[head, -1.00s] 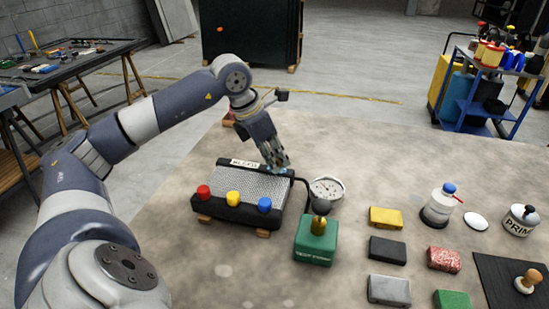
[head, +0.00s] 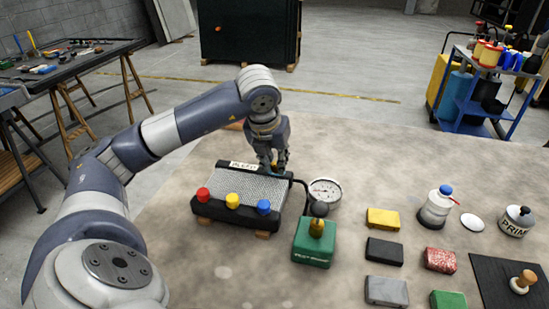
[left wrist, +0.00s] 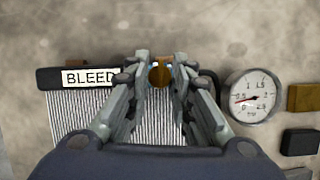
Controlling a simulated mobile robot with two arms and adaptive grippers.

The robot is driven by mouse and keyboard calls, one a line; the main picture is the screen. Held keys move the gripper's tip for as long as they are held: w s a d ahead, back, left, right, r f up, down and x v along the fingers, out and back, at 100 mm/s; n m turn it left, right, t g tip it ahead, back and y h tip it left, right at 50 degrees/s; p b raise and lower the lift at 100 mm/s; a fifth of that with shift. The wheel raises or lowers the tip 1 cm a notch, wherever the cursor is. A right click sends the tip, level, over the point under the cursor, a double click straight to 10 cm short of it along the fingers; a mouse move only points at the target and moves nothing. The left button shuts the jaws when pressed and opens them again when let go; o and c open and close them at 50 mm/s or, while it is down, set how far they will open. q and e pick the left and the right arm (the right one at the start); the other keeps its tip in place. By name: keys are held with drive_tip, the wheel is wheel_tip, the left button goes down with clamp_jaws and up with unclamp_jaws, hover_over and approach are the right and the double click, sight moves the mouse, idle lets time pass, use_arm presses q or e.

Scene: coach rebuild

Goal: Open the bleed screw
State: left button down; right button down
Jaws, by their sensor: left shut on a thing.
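The brass bleed screw (left wrist: 160,74) sits at that edge, right of the label. My left gripper (left wrist: 161,72) points down over it, its fingers closed on the screw from both sides. In the head view my left gripper (head: 273,166) is at the radiator's far right corner, and the fingers mostly hide the screw. My right gripper is in neither view.
Red (head: 203,194), yellow (head: 232,200) and blue caps (head: 264,206) line the radiator's near edge. A round gauge (head: 325,191) and a green box (head: 314,245) stand close on the right. Several blocks, a bottle (head: 436,208) and a tin (head: 516,221) are farther right.

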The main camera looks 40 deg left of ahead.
use_arm(q)
drive_tip(key=shift+n, duration=0.3)
idle(0.4)
drive_tip(key=c, duration=1.4)
unclamp_jaws()
drive_tip(key=shift+c, duration=0.2)
drive_tip(key=v, duration=1.2)
drive_tip(key=shift+d, duration=0.15)
drive_tip(key=shift+r, duration=0.1)
